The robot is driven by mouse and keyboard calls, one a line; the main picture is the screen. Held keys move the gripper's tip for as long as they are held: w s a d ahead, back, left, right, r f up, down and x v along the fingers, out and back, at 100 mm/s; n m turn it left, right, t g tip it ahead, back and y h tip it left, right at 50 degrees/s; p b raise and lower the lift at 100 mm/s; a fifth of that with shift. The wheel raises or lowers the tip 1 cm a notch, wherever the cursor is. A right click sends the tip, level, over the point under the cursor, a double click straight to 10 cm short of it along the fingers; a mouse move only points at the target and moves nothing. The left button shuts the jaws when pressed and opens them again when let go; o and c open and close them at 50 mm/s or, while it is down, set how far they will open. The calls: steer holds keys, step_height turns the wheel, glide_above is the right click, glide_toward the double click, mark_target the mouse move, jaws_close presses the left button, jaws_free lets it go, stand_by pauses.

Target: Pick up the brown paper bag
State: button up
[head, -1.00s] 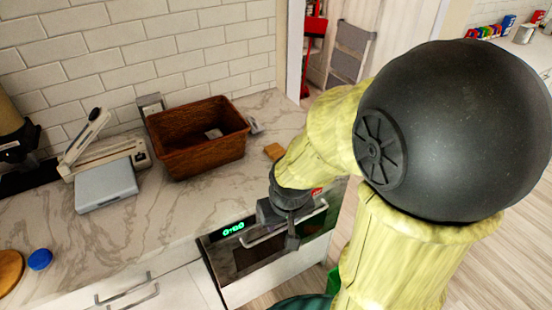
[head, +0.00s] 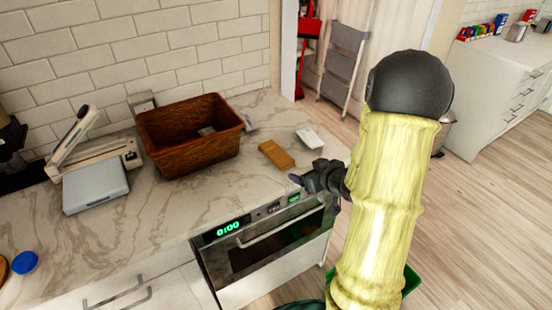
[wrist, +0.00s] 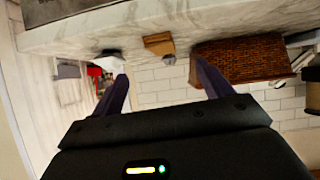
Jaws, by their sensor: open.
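The brown paper bag (head: 276,154) is a small flat tan-brown block lying on the marble counter, right of the wicker basket. It also shows in the wrist view (wrist: 158,43), near top centre, between the lines of my two fingers. My gripper (head: 300,180) is at the counter's front edge, in front and slightly right of the bag, apart from it. In the wrist view my gripper (wrist: 161,72) has its fingers spread wide with nothing between them. The fingertips are small and dark in the head view.
A brown wicker basket (head: 192,150) stands left of the bag. A small white item (head: 310,138) lies right of it. A grey scale-like device (head: 96,186) is further left. An oven (head: 265,240) is below the counter edge. The front counter strip is clear.

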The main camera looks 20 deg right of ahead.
steer(key=shift+s+d+f+t+y, duration=0.1)
steer(key=shift+d+t+y, duration=0.4)
steer(key=shift+t+y, duration=0.35)
steer(key=p, duration=0.1)
glide_toward(280, 158)
steer(key=x, duration=0.5)
steer(key=shift+w, duration=0.25)
